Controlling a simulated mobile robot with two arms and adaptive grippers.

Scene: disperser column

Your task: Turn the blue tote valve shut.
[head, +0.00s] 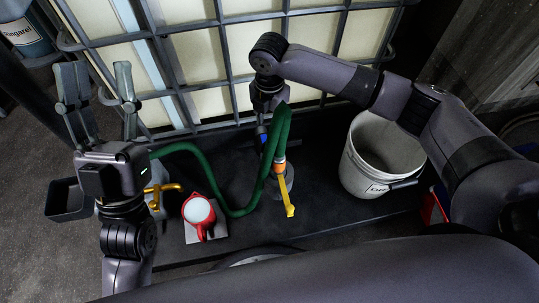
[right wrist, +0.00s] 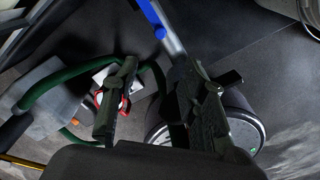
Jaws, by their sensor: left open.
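The blue valve handle (head: 262,134) shows as a small blue patch at the foot of the caged tote (head: 215,60), mostly hidden by my right gripper and a green hose. In the right wrist view a blue lever (right wrist: 151,17) lies just beyond the fingers. My right gripper (right wrist: 154,72) is open, its fingers wide apart with nothing held between them; in the head view it hangs above the blue handle. My left gripper (head: 98,85) is open and empty at the left, away from the valve.
A green hose (head: 225,208) loops across the dark floor. A yellow lever (head: 289,190), a red container with a white top (head: 200,212) and a yellow tap (head: 161,188) stand near it. A grey bucket (head: 350,178) stands right of the valve.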

